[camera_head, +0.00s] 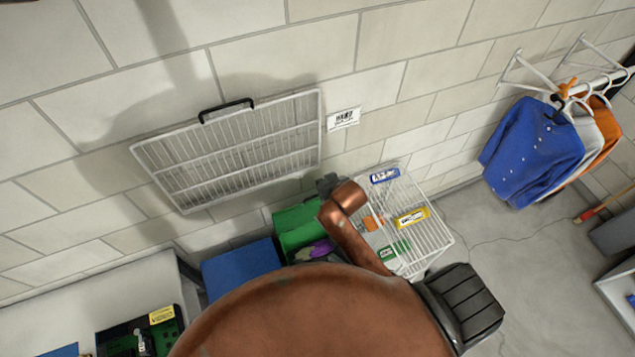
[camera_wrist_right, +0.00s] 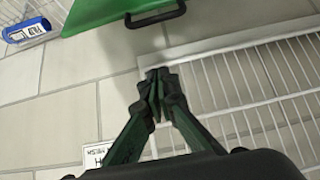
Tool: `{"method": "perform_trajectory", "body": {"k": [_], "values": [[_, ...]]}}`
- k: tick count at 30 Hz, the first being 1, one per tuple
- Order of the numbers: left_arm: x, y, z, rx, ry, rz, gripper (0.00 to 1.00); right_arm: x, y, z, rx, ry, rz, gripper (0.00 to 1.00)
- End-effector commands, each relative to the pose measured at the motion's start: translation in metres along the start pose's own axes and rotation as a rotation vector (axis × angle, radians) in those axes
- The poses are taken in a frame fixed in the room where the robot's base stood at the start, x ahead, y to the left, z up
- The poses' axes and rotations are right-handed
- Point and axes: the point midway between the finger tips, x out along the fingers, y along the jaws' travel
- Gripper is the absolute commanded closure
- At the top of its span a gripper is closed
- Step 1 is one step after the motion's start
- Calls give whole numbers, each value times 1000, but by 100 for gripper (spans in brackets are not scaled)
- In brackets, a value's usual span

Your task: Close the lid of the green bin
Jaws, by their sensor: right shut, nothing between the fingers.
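The green bin (camera_head: 303,238) stands by the wall in the middle of the head view, with a purple item (camera_head: 321,248) showing inside its open top. A green panel stands up at its back, and I take it for the raised lid (camera_head: 296,215). In the right wrist view the green lid (camera_wrist_right: 95,14) has a black handle (camera_wrist_right: 156,16) on its edge. My right gripper (camera_wrist_right: 158,82) is shut and empty, apart from the handle and below it in that picture. In the head view the right gripper (camera_head: 328,184) is small and partly hidden by my copper arm link. My left gripper is not in view.
A white wire rack (camera_head: 240,150) with a black handle is on the wall. A white wire basket (camera_head: 425,235) with labels stands right of the bin, and a blue bin (camera_head: 240,270) stands left. Clothes (camera_head: 535,150) hang at the right. My copper arm covers the lower middle.

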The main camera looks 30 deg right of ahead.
Motion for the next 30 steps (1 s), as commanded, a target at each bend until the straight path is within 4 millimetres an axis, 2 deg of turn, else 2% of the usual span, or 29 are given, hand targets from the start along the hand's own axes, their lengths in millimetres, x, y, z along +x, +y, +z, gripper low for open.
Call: {"method": "perform_trajectory", "body": {"k": [5, 16, 21, 30], "values": [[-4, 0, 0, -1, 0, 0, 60, 23, 8, 4, 10, -4, 11, 100], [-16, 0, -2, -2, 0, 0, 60, 94, 11, 4, 11, -3, 13, 100], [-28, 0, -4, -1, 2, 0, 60, 83, 10, 28, 12, -4, 11, 100], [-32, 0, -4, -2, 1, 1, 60, 80, 8, 41, 10, 0, 9, 100]]}}
